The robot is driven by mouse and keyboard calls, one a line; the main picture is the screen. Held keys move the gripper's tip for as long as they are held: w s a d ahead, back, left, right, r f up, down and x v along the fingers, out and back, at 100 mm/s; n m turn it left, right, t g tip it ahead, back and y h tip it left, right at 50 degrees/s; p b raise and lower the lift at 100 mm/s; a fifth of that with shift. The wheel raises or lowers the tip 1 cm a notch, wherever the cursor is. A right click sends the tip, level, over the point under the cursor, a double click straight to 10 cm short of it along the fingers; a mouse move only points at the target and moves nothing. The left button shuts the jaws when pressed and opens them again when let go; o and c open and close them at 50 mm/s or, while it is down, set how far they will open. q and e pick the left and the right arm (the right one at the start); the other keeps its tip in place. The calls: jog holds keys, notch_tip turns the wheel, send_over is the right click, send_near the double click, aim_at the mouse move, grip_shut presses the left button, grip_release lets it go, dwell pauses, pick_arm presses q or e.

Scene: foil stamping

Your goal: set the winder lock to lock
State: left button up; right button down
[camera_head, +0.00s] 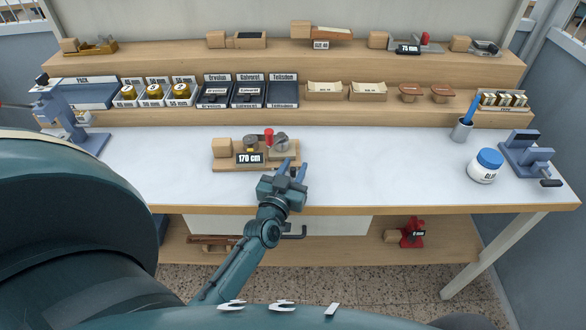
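A small winder on a wooden base (228,165) stands at the front middle of the white worktop. It carries a wooden block (222,147), a display reading "170 cm" (249,158), a red knob (269,134) and a grey round part (281,143). No marking shows which part is the lock or how it is set. My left gripper (294,168) is at the right front end of the winder. Its two fingers look apart, with nothing visible between them. I cannot tell whether a finger touches the winder. My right gripper is not in view.
A blue-grey press (58,115) stands at the left, and a clamp-like tool (526,160) at the right. A glue jar (485,166) and a cup (462,129) are also at the right. Shelves with trays (248,93) rise behind. The worktop (375,165) right of the winder is clear.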

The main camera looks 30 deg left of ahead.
pick_arm(q)
jog(key=b+v, duration=0.1)
jog(key=v, duration=1.2)
dwell(0.4)
jog(key=s+d+f+m+g+h, duration=0.5)
jog(key=s+d+f+g+h, duration=0.2)
jog(key=d, duration=0.5)
jog(key=shift+s+f, duration=0.45)
jog(key=shift+f, duration=0.3)
jog(key=shift+d, duration=0.1)
